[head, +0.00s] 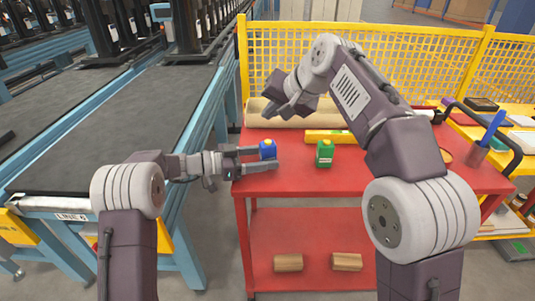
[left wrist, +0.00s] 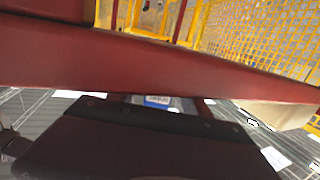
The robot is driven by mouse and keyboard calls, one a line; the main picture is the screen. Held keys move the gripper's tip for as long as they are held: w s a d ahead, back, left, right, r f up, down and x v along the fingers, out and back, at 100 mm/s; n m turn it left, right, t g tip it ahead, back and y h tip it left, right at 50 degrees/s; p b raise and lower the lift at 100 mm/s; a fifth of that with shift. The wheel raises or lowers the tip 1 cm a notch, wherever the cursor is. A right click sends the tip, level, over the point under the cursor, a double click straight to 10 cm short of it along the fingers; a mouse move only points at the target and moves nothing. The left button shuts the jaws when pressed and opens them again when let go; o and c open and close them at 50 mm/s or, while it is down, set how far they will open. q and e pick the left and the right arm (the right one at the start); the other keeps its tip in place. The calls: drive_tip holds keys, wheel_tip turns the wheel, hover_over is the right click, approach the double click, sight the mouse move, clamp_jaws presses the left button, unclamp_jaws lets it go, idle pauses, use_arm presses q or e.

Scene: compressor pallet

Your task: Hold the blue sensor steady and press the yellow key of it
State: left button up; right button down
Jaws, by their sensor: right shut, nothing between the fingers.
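The blue sensor (head: 267,152) stands near the left edge of the red table, with a small yellow key (head: 268,142) on its top. My left gripper (head: 266,157) is open, its fingers reaching in from the left on either side of the sensor. In the left wrist view a blue and white patch of the sensor (left wrist: 157,100) shows between the fingers, with gaps beside it; most of it is hidden. My right gripper (head: 272,112) is shut and empty, above and behind the sensor, pointing down and left.
A green sensor (head: 325,154) stands to the right on the red table (head: 290,182). A yellow box (head: 325,136) and a beige roll (head: 262,113) lie behind. A yellow mesh fence (head: 410,60) closes off the back. A conveyor (head: 110,125) runs along the left.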

use_arm(q)
drive_tip(key=v, duration=1.2)
